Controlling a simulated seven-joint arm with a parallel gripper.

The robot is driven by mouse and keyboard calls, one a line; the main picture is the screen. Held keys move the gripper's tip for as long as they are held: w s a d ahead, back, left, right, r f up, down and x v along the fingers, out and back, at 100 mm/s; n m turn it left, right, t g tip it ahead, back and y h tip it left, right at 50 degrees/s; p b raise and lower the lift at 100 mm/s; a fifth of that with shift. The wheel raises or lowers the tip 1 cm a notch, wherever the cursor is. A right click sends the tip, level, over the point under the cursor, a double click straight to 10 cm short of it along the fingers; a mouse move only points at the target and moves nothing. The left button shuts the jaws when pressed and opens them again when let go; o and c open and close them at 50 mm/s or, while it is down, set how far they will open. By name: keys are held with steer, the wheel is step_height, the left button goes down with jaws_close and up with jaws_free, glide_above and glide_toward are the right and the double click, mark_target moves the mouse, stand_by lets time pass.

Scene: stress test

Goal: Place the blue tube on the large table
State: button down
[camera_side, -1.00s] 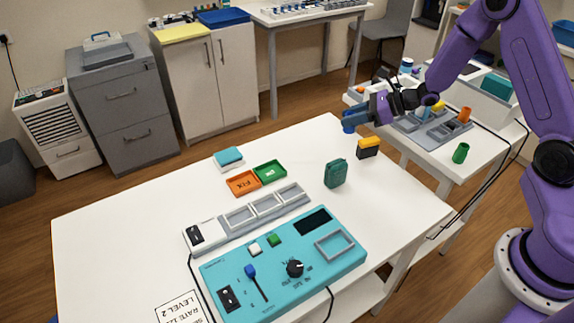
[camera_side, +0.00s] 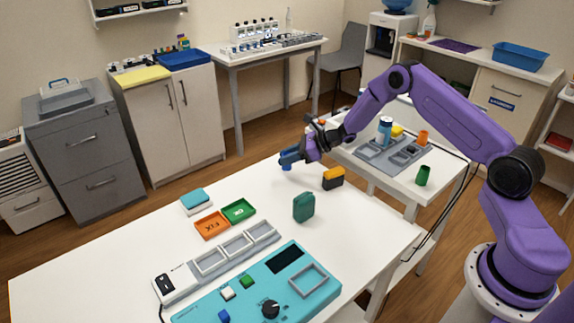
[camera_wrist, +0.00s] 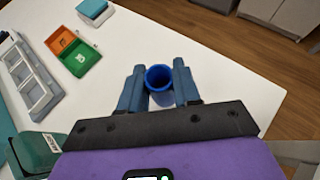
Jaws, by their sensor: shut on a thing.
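The blue tube (camera_wrist: 158,80) is between the two fingers of my gripper (camera_wrist: 160,88) in the wrist view, its open end facing the camera. In the side view my gripper (camera_side: 290,160) is shut on the blue tube (camera_side: 287,167) near the far right edge of the large white table (camera_side: 110,255). The tube looks upright. I cannot tell whether its bottom touches the tabletop.
A yellow-and-black block (camera_side: 333,178) and a dark green block (camera_side: 304,207) stand nearby on the large table. Orange (camera_side: 212,226) and green (camera_side: 239,210) trays lie to the left. A teal control panel (camera_side: 255,290) is in front. Table around the tube is clear.

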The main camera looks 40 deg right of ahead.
steer(key=shift+w+f, duration=0.2)
steer(key=shift+f, duration=1.5)
steer(key=c, duration=0.7)
jaws_free()
steer(key=shift+f, duration=0.1)
